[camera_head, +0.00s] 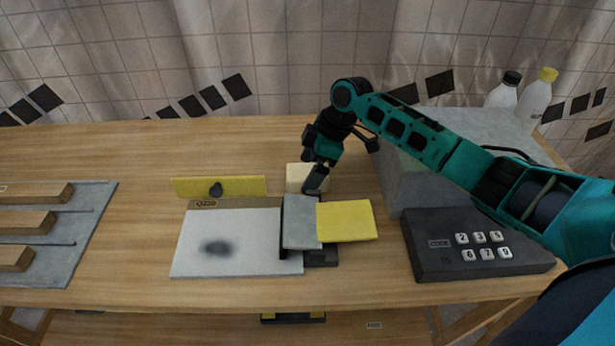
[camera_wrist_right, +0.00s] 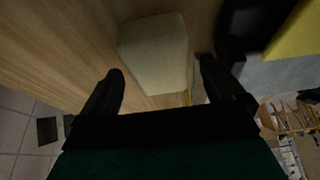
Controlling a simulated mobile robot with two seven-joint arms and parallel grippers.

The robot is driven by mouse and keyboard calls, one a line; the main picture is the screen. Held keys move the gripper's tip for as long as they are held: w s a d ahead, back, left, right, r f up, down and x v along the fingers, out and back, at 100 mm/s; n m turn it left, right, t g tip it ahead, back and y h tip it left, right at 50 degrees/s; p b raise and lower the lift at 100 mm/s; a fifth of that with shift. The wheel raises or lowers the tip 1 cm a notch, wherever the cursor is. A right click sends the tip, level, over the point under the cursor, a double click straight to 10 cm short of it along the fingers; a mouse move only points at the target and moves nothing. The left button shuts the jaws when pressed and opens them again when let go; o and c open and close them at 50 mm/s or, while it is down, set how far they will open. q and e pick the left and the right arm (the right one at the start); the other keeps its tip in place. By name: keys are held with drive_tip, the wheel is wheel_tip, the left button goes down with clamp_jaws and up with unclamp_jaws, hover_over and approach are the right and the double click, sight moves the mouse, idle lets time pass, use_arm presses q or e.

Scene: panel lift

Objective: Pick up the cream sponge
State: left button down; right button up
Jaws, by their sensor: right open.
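The cream sponge (camera_head: 296,176) is a pale block on the wooden table, behind the grey and yellow panel parts. My right gripper (camera_head: 314,176) is at the sponge, and its dark fingers partly hide the sponge's right side in the head view. In the right wrist view the sponge (camera_wrist_right: 155,52) lies ahead of the two spread black fingers of my right gripper (camera_wrist_right: 160,82). The fingers are open and nothing is gripped; whether a finger touches the sponge I cannot tell. My left gripper is not in view.
A white board with a dark smudge (camera_head: 240,245), a yellow strip with a dark knob (camera_head: 245,185), a grey block (camera_head: 299,225) and a yellow panel (camera_head: 345,221) stand nearby. A dark keypad (camera_head: 430,262) and grey box (camera_head: 400,180) are at right. Bare table lies behind.

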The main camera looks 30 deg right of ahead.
drive_tip(key=shift+f, duration=0.2)
idle(0.6)
drive_tip(key=shift+c, duration=0.3)
drive_tip(key=c, duration=1)
